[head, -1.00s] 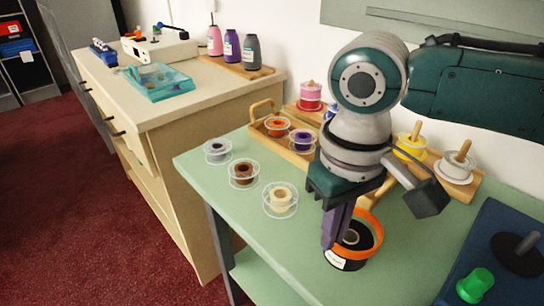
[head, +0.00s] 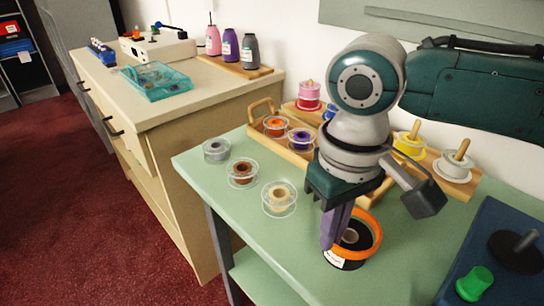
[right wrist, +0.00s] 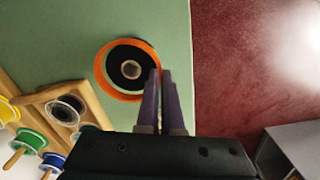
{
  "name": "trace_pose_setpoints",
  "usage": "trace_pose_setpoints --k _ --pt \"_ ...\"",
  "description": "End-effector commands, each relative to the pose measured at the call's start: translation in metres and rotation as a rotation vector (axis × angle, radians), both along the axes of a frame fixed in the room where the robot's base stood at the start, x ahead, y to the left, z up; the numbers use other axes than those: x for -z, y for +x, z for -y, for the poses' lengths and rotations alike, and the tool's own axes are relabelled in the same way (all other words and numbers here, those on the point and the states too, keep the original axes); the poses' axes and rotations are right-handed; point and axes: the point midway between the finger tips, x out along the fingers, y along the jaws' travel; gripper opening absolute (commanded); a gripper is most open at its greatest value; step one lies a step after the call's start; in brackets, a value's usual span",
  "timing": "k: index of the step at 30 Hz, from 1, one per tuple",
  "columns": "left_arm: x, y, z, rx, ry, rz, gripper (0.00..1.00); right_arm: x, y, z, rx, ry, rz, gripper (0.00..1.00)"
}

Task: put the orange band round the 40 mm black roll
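The black roll (head: 348,262) with a white label stands on the green table under my right gripper. My right gripper (head: 328,246) points down at the roll's near left side. Its fingers (right wrist: 160,72) are close together with the band's rim between the tips. The fingers hide part of the band and roll. My left gripper is out of view.
Clear spools with grey (head: 215,149), brown (head: 242,172) and cream (head: 279,197) cores stand left on the green table (head: 225,205). A wooden tray (head: 262,133) holds more spools behind. A blue mat (head: 450,255) with a green knob (head: 475,283) lies right.

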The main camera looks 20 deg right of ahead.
Motion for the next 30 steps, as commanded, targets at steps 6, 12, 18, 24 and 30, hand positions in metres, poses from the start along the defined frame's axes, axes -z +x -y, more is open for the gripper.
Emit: trace_pose_setpoints --k 6,12,18,24,30 --pt "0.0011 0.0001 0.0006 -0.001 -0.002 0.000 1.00 0.0031 0.0000 -0.0001 0.000 0.000 0.000 0.00" --pt "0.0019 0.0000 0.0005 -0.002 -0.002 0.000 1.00 0.0054 0.0000 -0.0002 0.000 0.001 0.000 0.00" --pt "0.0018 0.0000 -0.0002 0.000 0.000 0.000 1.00 0.0055 0.0001 -0.0002 0.000 0.001 0.000 0.20" --pt "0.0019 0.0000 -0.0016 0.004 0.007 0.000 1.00 0.0055 0.0001 -0.0001 0.000 0.000 0.000 0.38" --pt "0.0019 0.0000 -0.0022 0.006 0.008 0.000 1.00 0.0054 0.0001 -0.0001 0.000 0.000 0.000 0.38"
